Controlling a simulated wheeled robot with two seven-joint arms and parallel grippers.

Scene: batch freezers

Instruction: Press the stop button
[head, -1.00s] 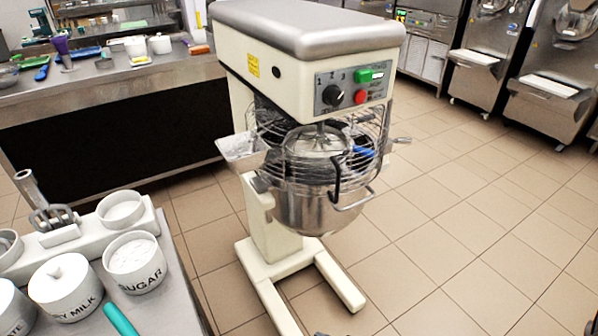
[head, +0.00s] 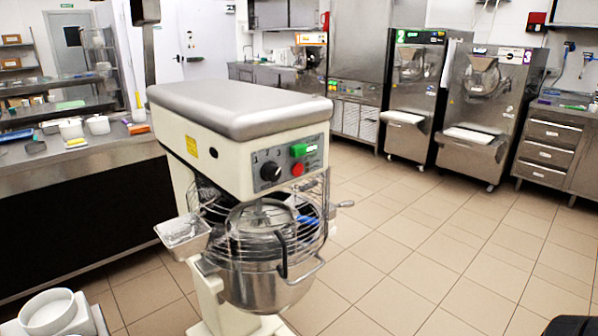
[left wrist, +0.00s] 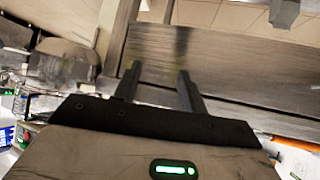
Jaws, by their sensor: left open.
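The stop button, a round red button (head: 297,170), sits on the grey control panel of the big cream mixer (head: 222,152). A green button (head: 303,150) is just above it, and a black knob (head: 270,171) is to its left. My left gripper (left wrist: 158,72) shows only in the left wrist view, with its two dark fingers apart and nothing between them. The button cannot be made out in that view, so I cannot tell how far the gripper is from it. My right gripper is not seen.
The mixer has a wire guard (head: 262,225) and a steel bowl (head: 262,288) below the panel. A steel counter (head: 75,157) stands on the left. Batch freezers (head: 483,115) line the back right. The tiled floor (head: 420,235) between is clear.

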